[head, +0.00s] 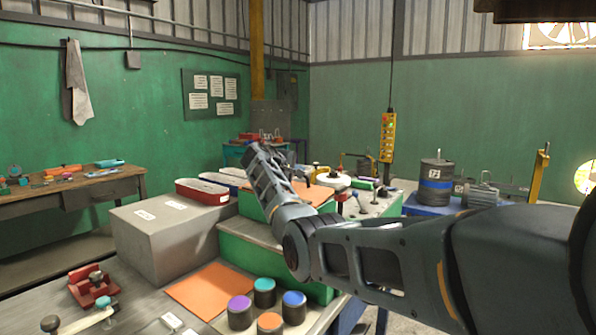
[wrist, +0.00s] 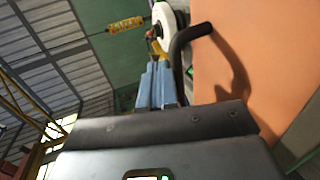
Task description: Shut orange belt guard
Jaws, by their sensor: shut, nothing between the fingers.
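The orange belt guard shows in the wrist view as a broad orange panel (wrist: 245,60) filling the right side. A black bent handle (wrist: 178,50) stands out from it, with its shadow on the orange face. My gripper (wrist: 157,68) has its blue fingers together, with nothing between them. The fingers are just left of the handle; I cannot tell whether they touch it. In the head view, an orange panel (head: 313,193) shows partly behind my arm and appears to be the guard. My fingers cannot be made out there.
A white round part (wrist: 168,18) lies beyond the fingertips. A yellow pendant (head: 387,137) hangs behind the bench. A grey box (head: 165,235), an orange sheet (head: 207,290) and several coloured-lid pots (head: 265,291) are on the near bench. A dark drum (head: 436,183) stands right of the bench.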

